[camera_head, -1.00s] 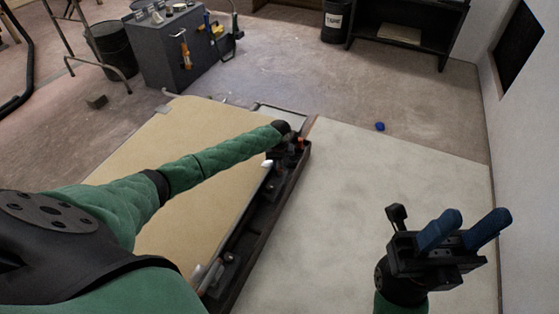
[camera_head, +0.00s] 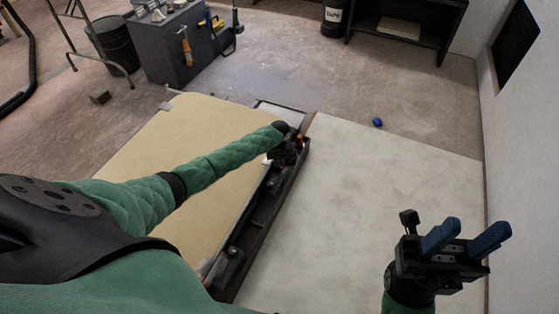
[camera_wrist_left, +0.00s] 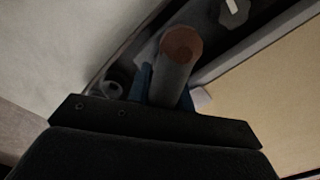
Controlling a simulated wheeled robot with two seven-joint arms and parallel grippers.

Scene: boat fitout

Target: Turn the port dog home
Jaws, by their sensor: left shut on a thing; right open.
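My left gripper (camera_head: 287,150) is at the far end of a dark rail along the tan panel's right edge. In the left wrist view it is shut around a grey cylindrical handle (camera_wrist_left: 172,75) with a reddish-brown end, which I take to be the port dog's handle. One blue finger (camera_wrist_left: 143,82) shows beside it; the other is mostly hidden. The dog's base and its angle cannot be made out. A second dark fitting (camera_head: 233,255) sits at the rail's near end. My right gripper (camera_head: 464,240) is open and empty over the pale floor area at right.
The tan panel (camera_head: 215,135) lies left of the dark rail (camera_head: 262,210), under my left arm. A pale knob (camera_wrist_left: 233,12) is near the handle in the wrist view. A blue object (camera_head: 377,122) lies on the floor. A wall stands at right; a grey cabinet (camera_head: 172,50) stands behind.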

